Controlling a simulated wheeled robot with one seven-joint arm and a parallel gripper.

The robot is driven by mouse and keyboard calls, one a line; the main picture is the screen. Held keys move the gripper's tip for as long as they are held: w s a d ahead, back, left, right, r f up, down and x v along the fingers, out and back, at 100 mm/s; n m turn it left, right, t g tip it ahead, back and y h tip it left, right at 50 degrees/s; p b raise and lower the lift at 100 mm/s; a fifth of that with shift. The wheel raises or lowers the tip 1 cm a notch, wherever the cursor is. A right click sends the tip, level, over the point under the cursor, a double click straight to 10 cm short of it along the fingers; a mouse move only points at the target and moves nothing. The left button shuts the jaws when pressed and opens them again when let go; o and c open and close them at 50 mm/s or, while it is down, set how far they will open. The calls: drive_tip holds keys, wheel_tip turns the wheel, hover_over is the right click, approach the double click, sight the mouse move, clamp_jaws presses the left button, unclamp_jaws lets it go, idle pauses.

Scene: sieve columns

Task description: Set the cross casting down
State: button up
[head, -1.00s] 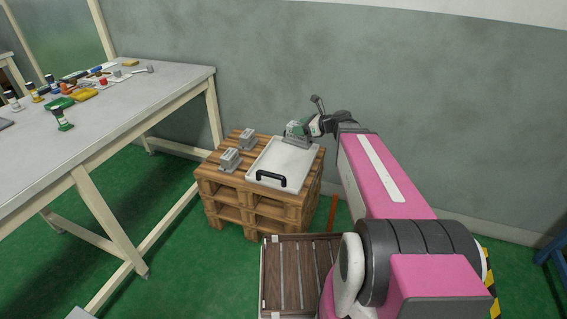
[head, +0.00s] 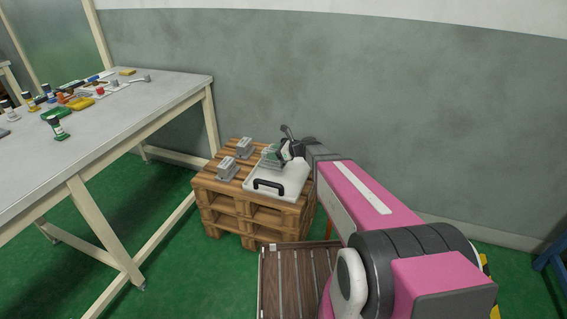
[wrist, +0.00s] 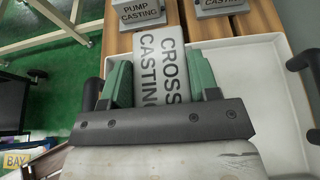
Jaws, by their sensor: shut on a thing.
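The cross casting (wrist: 160,62) is a grey block lettered "CROSS CASTING", seen in the wrist view between the green fingers of my gripper (wrist: 160,80). My gripper is shut on it. In the head view my gripper (head: 272,154) is over the white tray (head: 290,185) on the pallet stack; the casting there is mostly hidden. In the wrist view the casting is over the tray's left side, its far end past the rim toward the planks. I cannot tell whether it touches anything.
Two grey castings (head: 227,168) (head: 244,147) stand on the pallets (head: 213,184) left of the tray; one reads "PUMP CASTING" in the wrist view (wrist: 141,12). The tray has black handles (head: 268,184). A workbench (head: 150,93) with small items stands left. A slatted wooden surface (head: 290,285) lies in front.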

drive_tip(key=shift+w+d+f, duration=0.5)
drive_tip(key=shift+d+f, duration=0.25)
drive_tip(key=shift+f, duration=0.45)
drive_tip(key=shift+w+d+f, duration=0.55)
drive_tip(key=shift+d+f, duration=0.15)
drive_tip(key=shift+f, duration=0.45)
drive_tip(key=shift+w+d+f, duration=0.5)
drive_tip(key=shift+d+f, duration=0.25)
drive_tip(key=shift+f, duration=0.45)
drive_tip(key=shift+f, duration=0.1)
drive_tip(key=o, duration=1.3)
